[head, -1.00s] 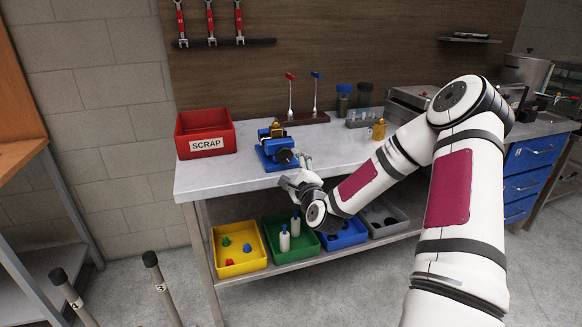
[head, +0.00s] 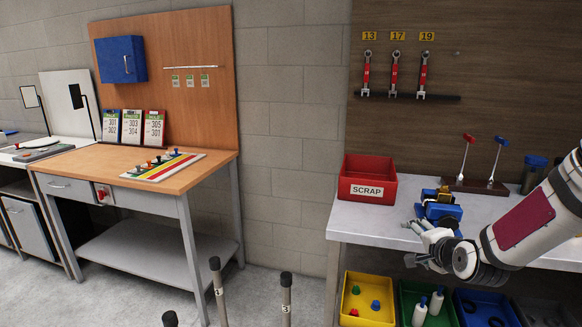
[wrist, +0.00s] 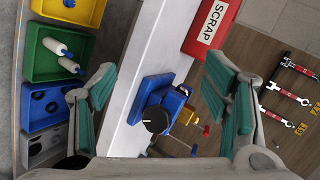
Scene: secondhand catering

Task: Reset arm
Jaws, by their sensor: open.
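My gripper (head: 428,246) is at the front edge of the grey bench at the right of the head view, beside a blue vise (head: 438,208). In the wrist view my gripper (wrist: 165,100) has its two green-padded fingers wide apart, with nothing between the pads. Beyond the fingers, the blue vise (wrist: 155,110) with its dark round knob sits on the bench top. A small brass-coloured piece (wrist: 187,117) shows at the vise. Part of my arm runs out of the head view at the right edge.
A red SCRAP bin (head: 367,181) stands on the bench's left end. Yellow (head: 350,312) and green (head: 405,318) trays sit on the shelf below. Wrenches (head: 394,70) hang above. A wooden table (head: 110,165) stands left. Dark-topped posts (head: 286,285) stand in front. The floor between is bare.

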